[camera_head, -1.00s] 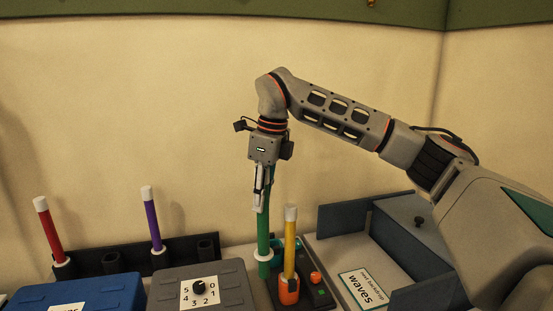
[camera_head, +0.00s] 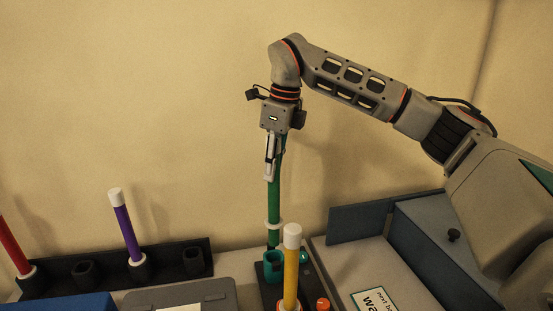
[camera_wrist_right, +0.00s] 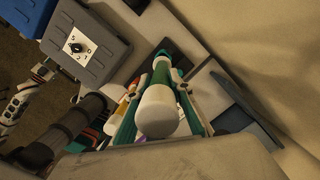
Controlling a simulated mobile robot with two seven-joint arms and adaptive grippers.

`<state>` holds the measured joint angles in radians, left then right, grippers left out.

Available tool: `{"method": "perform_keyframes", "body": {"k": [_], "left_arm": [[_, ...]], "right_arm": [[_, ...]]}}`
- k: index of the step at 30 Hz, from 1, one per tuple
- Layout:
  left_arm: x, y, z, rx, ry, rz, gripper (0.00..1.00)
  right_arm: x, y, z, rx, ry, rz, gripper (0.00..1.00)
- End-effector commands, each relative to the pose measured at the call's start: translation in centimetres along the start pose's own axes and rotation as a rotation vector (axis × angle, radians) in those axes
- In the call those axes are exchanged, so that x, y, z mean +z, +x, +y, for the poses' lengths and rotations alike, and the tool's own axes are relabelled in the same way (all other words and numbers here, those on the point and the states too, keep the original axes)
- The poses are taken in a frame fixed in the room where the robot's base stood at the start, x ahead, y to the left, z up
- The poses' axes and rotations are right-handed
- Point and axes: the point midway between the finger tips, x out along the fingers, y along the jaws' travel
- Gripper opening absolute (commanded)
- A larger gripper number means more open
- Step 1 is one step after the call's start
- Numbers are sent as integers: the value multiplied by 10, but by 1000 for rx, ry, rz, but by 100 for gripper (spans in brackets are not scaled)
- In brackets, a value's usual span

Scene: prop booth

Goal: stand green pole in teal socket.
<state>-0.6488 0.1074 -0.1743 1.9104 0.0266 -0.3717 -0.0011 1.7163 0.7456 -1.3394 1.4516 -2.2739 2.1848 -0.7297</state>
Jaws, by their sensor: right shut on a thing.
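The green pole (camera_head: 274,203) is upright in the head view, with a white collar near its lower end. My right gripper (camera_head: 269,178) is shut on its upper part. The teal socket (camera_head: 274,267) stands on a dark base at the lower middle. The pole's lower end meets the socket's far rim in the picture; I cannot tell whether it is above, behind or inside it. In the right wrist view the pole's white cap (camera_wrist_right: 157,110) is close to the camera, between the fingers.
A yellow pole (camera_head: 290,265) stands just in front and right of the teal socket, close by. A dark rack (camera_head: 110,272) at left holds purple (camera_head: 124,225) and red (camera_head: 12,245) poles. A blue-grey walled tray (camera_head: 360,222) is at right.

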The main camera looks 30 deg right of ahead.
Motion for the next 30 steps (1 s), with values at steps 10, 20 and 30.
{"method": "perform_keyframes", "body": {"k": [10,20,30], "left_arm": [[6,-3,-5,-1,17,-9,39],[10,-4,-6,0,19,-15,39],[5,-2,-2,-1,5,-9,39]], "right_arm": [[-2,15,0,1,0,0,0],[-5,32,0,0,-1,0,0],[-5,34,0,-1,0,-1,0]]}}
